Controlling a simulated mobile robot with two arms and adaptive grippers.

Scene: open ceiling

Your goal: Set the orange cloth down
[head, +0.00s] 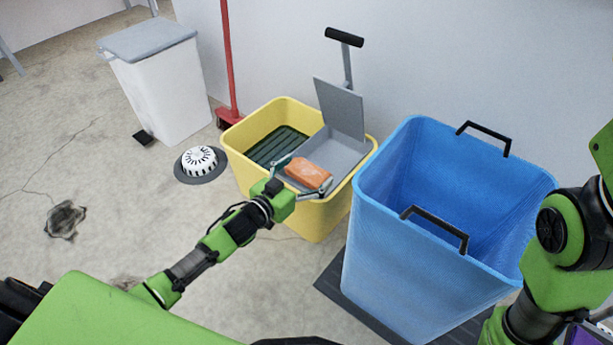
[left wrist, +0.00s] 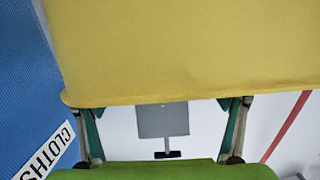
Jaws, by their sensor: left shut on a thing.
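My left gripper (head: 307,175) is shut on the orange cloth (head: 308,173), a small folded-looking bundle between its fingers. In the head view the cloth appears over the grey wringer (head: 345,153) at the right side of the yellow mop bucket (head: 313,220). I cannot tell whether the cloth touches the wringer. In the left wrist view the yellow bucket wall (left wrist: 190,50) fills the top, with the fingers at its rim; the cloth does not show there. My right gripper is out of view; only its arm shows at the right.
A large blue bin (head: 410,250) with two black handles stands open and empty-looking right of the bucket. Its CLOTHS label (left wrist: 48,150) shows in the left wrist view. A white lidded bin (head: 165,95), a white round device (head: 200,160) and a red broom (head: 228,60) are left of and behind the bucket.

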